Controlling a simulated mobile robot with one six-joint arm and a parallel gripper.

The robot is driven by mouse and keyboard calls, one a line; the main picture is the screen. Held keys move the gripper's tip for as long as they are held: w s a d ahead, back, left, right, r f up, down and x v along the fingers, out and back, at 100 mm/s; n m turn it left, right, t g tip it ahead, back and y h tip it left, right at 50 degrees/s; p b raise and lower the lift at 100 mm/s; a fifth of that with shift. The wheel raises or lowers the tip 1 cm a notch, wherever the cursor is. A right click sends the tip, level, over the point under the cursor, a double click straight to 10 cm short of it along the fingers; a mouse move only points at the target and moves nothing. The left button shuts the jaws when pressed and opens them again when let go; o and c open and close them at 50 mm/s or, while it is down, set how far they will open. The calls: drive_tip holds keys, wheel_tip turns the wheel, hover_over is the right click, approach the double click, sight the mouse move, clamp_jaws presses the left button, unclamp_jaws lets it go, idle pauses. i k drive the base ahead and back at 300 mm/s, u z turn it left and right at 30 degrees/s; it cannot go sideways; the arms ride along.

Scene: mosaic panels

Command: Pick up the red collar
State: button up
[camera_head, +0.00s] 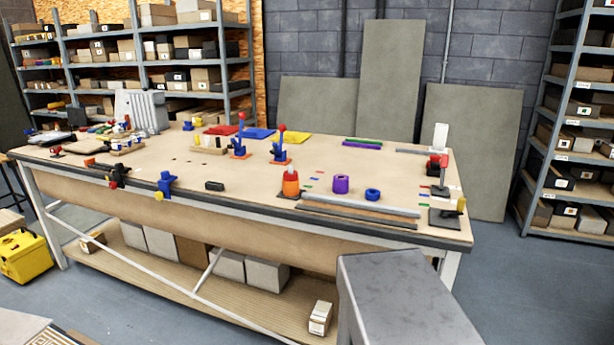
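No piece in view is clearly a red collar. The nearest match is an orange-red collar-like cylinder (291,187) with a paler reddish top. It stands upright on a dark flat base near the front edge of the workbench (240,178), right of its middle. To its right stand a purple collar (341,184) and a lower blue collar (372,194), both upright on the bench and apart from it. My gripper is not in view, and nothing is seen touching these pieces.
Grey bars (360,206) lie along the front edge. Two blue clamps with red knobs (279,148) stand behind the orange-red piece. A red-and-black clamp (438,172) stands at the right end. A grey block (405,300) fills the front right foreground. Floor to the right is clear.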

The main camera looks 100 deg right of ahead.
sight(287, 178)
drive_tip(key=u, duration=0.4)
drive_tip(key=k, duration=0.4)
drive_tip(key=z, duration=1.9)
drive_tip(key=i, duration=0.95)
drive_tip(key=z, duration=0.15)
drive_tip(key=k, duration=0.35)
